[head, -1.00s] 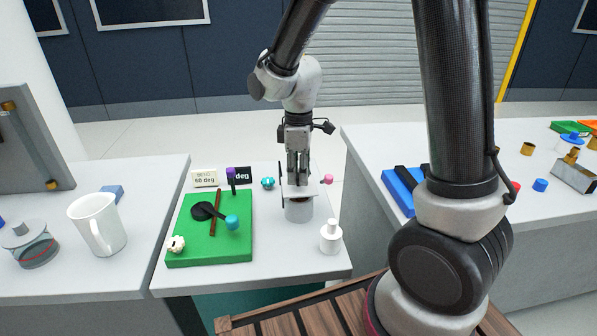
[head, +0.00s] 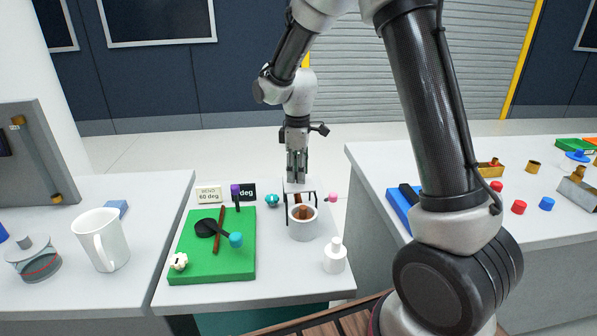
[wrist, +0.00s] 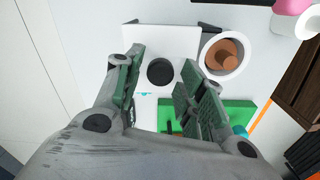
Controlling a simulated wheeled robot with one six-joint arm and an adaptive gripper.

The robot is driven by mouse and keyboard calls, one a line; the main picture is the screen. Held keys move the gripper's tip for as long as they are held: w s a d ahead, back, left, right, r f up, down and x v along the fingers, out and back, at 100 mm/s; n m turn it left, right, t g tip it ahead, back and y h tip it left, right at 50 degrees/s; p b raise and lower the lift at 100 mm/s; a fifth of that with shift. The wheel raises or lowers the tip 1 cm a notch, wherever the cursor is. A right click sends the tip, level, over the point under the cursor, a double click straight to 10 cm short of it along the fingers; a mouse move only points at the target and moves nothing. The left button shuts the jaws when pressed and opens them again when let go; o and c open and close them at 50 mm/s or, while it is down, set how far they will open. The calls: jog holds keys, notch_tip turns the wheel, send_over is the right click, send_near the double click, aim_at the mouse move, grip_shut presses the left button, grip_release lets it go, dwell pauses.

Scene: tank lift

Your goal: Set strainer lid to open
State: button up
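The strainer is a grey-white cup (head: 303,232) near the right side of the middle table, its mouth uncovered with a brown piece (head: 304,213) inside. A white plate (head: 298,186), apparently its lid, sits just behind the cup on dark side arms. In the wrist view the plate (wrist: 150,42) has a round black knob (wrist: 160,72), and the open cup mouth (wrist: 241,54) is beside it. My gripper (head: 297,180) points down over the plate. Its fingers (wrist: 162,62) stand on both sides of the knob with visible gaps.
A green board (head: 240,266) with a dark pan-like item and sticks lies left of the cup. A white bottle (head: 334,256) stands in front right. A pink knob (head: 331,197) and a teal piece (head: 272,200) are nearby. A white mug (head: 101,240) stands on the left table.

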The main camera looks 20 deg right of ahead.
jog(key=shift+r, duration=0.1)
notch_tip(320, 180, up, 12)
dwell(0.6)
dwell(0.4)
jog(key=s+d+r+m+t, duration=0.1)
jog(key=s+d+m, duration=0.3)
jog(key=s, duration=0.5)
jog(key=s+d+r+m+t, duration=0.2)
jog(key=s+d+m, duration=0.2)
jog(key=s, duration=0.6)
jog(key=s+d+r+m+t, duration=0.1)
jog(key=s+d+m, duration=0.3)
jog(key=s, duration=0.5)
jog(key=shift+s+d+r+m, duration=0.3)
jog(key=shift+d+r+m, duration=0.1)
jog(key=shift+d+r, duration=0.25)
